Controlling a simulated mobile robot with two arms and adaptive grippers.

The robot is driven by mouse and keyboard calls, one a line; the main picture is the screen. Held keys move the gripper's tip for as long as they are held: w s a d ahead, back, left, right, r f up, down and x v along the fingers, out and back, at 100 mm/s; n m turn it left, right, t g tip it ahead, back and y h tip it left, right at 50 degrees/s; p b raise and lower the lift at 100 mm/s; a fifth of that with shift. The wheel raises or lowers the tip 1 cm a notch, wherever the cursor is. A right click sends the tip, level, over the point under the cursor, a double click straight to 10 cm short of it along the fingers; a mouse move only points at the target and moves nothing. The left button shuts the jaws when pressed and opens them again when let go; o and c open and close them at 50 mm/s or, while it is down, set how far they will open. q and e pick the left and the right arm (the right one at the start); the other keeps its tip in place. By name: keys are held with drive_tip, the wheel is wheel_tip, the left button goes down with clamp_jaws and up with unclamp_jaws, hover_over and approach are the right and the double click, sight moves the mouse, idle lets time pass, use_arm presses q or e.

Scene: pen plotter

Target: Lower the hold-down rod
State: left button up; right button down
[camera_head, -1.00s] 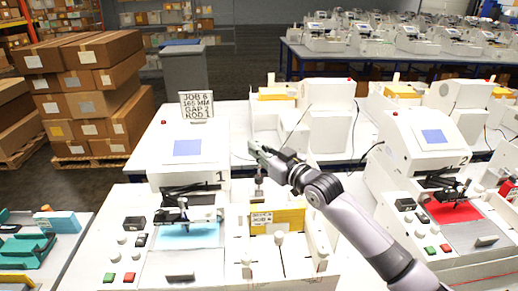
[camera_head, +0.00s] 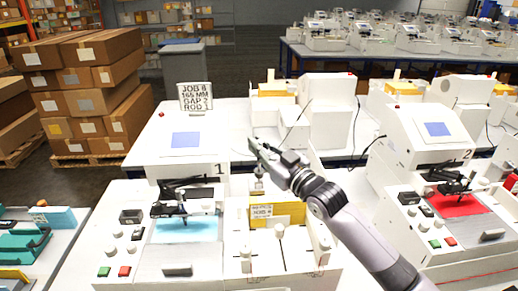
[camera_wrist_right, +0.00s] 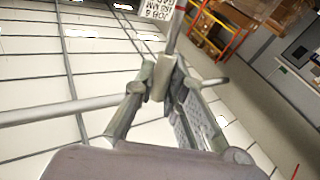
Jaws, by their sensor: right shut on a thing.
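My right gripper (camera_head: 257,147) hangs over the work bay right of plotter 1 (camera_head: 188,160). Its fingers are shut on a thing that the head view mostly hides. In the right wrist view the gripper (camera_wrist_right: 160,75) closes around a thin grey rod (camera_wrist_right: 175,35) that runs up past the fingertips. A long pale bar (camera_wrist_right: 60,111) crosses behind the fingers there; I cannot tell which is the hold-down rod. Below the gripper, a small grey block (camera_head: 257,186) stands above a yellow block (camera_head: 289,211) with a label. My left gripper is not in view.
A sign (camera_head: 195,97) reading JOB 8, 165 MM, GAP 2, ROD 1 stands behind plotter 1. Plotter 2 (camera_head: 425,140) with a red sheet (camera_head: 460,205) stands to the right. Green and red buttons (camera_head: 124,271) are front left.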

use_arm(q)
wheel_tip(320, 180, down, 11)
drive_tip(key=b, duration=0.9)
drive_tip(key=shift+b, duration=0.35)
use_arm(e)
drive_tip(key=s+f+n+t+y, duration=0.2)
drive_tip(key=s+f+n+y, duration=0.1)
drive_tip(key=s, duration=0.3)
drive_tip(key=shift+n+y, duration=0.5)
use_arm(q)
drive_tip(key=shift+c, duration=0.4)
